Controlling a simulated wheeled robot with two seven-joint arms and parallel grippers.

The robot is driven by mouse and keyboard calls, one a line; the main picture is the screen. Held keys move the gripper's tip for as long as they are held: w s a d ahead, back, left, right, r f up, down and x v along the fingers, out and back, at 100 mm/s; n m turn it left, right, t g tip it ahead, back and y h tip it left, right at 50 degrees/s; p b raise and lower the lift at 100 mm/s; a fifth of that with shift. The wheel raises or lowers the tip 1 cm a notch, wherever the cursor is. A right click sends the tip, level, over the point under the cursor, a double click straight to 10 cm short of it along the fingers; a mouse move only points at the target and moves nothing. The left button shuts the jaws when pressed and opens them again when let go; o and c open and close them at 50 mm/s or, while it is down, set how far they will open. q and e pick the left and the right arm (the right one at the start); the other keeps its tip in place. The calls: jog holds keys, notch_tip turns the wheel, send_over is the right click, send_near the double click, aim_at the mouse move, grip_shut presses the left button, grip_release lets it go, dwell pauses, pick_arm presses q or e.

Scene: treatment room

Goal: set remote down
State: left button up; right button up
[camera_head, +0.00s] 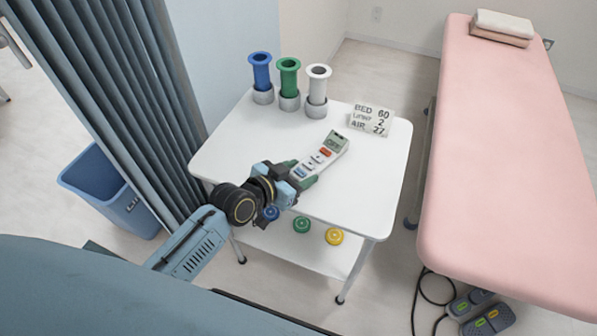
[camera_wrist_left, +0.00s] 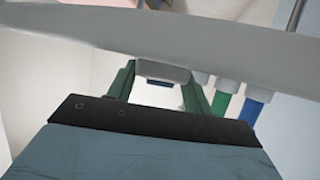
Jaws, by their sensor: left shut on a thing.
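The white remote (camera_head: 322,155), with a small screen and coloured buttons, is over the front middle of the white table (camera_head: 225,150). My left gripper (camera_head: 303,180) is shut on its near end. The remote points away toward the back right. In the left wrist view the picture is upside down, and the remote (camera_wrist_left: 162,72) shows end-on between my fingers (camera_wrist_left: 160,92), close against the table (camera_wrist_left: 150,40). I cannot tell whether it touches the top. My right gripper is not in view.
Blue (camera_head: 261,72), green (camera_head: 289,78) and white (camera_head: 318,84) tubes stand at the table's back. A sign (camera_head: 371,119) stands at back right. The right part of the tabletop is clear. A pink bed (camera_head: 510,150) stands right, a curtain (camera_head: 110,80) left.

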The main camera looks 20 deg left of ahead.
pick_arm(q)
jog(key=o, duration=1.1)
jog(key=shift+c, duration=0.2)
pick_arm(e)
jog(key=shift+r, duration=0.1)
pick_arm(q)
jog(key=shift+s+a+r, duration=0.1)
jog(key=shift+r, duration=0.1)
jog(key=p+v, duration=0.3)
jog(key=v, duration=0.8)
jog(key=shift+s+a, duration=0.15)
jog(key=shift+s, duration=0.2)
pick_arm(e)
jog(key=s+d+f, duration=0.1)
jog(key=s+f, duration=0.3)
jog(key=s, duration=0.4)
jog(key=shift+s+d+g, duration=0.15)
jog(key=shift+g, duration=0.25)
